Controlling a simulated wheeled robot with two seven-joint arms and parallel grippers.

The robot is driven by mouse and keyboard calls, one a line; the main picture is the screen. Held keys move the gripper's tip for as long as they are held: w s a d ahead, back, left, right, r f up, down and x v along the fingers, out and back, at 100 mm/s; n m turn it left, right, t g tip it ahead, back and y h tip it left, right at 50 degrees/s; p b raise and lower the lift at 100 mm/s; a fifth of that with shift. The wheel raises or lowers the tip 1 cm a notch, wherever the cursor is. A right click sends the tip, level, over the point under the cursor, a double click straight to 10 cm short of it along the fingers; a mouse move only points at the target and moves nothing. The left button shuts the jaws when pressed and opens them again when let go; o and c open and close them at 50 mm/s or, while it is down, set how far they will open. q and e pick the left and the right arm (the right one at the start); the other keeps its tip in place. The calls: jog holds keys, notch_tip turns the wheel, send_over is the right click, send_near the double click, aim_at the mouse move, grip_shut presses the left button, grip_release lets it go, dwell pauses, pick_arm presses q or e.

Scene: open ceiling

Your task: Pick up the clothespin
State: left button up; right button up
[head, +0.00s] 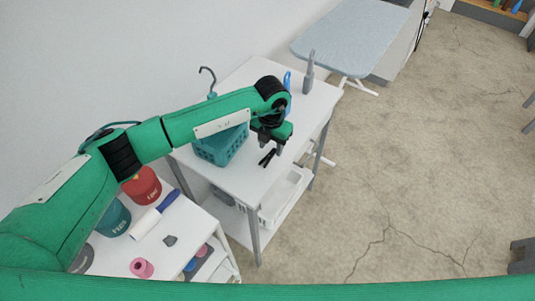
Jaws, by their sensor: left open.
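A small dark clothespin (267,157) lies on the white table (240,184) near its middle, just right of the teal basket. My left gripper (271,144) points down at the table, right above the clothespin in the picture. Its jaws are open, with nothing seen between them. I cannot tell how high the fingertips are over the table. My right gripper is not in view.
The teal basket (222,149) stands behind my left forearm, with a dark hook (207,76) above it. A blue item (287,80) and a grey item (309,73) stand at the table's far end. A lower white table (195,227) holds a red container (142,186) and other things.

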aim_at(269, 152)
pick_arm(q)
jog(key=f, duration=0.2)
jog(key=shift+a+f+p, duration=0.25)
jog(key=shift+f+p, duration=0.05)
jog(key=shift+p, duration=0.05)
jog(key=shift+f, duration=0.55)
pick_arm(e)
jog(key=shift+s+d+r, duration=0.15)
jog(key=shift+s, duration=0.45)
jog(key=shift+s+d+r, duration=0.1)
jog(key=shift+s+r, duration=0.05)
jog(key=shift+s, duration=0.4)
